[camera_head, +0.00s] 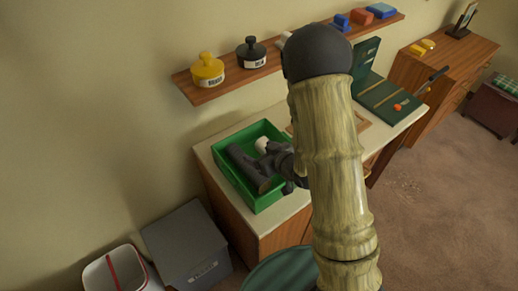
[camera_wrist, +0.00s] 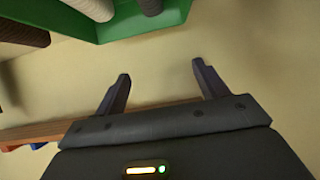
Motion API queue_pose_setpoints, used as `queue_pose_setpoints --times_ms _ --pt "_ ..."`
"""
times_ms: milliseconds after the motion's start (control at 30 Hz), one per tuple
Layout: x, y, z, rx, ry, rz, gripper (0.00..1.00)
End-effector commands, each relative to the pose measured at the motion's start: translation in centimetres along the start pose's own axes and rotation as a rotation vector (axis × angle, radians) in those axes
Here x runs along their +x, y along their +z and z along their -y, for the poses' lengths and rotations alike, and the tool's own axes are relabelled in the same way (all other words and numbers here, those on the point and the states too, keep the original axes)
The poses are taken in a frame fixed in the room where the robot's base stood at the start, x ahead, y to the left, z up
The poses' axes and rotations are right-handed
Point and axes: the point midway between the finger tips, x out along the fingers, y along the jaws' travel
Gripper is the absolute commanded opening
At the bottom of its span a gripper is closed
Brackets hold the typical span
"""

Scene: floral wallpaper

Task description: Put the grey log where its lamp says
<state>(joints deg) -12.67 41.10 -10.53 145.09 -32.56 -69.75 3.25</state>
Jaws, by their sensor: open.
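A dark grey log (camera_head: 246,166) with a brownish end lies in a green tray (camera_head: 222,156) on the cabinet top in the head view. A pale rounded thing (camera_head: 262,144) lies beside it in the tray. My gripper (camera_wrist: 160,70) is open and empty in the wrist view; in the head view its dark wrist is at the tray's right side and its fingers cannot be made out. The wrist view shows the tray's green wall (camera_wrist: 135,22) at the top, with a white and a dark rounded piece at it. I cannot make out a lamp on the log.
A wall shelf (camera_head: 225,82) holds a yellow pot (camera_head: 207,70), a black pot (camera_head: 251,52) and blue and red blocks. A grey labelled box (camera_head: 187,248) and a white bin (camera_head: 114,272) with a red stripe stand on the floor. A green hinged case (camera_head: 385,97) lies right.

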Motion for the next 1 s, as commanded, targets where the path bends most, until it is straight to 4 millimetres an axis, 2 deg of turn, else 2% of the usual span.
queue_pose_setpoints --times_ms 300,1000 --pt "-0.9 -0.5 -0.1 0.001 -0.002 0.003 0.72" --pt "-2.8 -0.1 0.1 0.0 0.003 0.001 0.72"
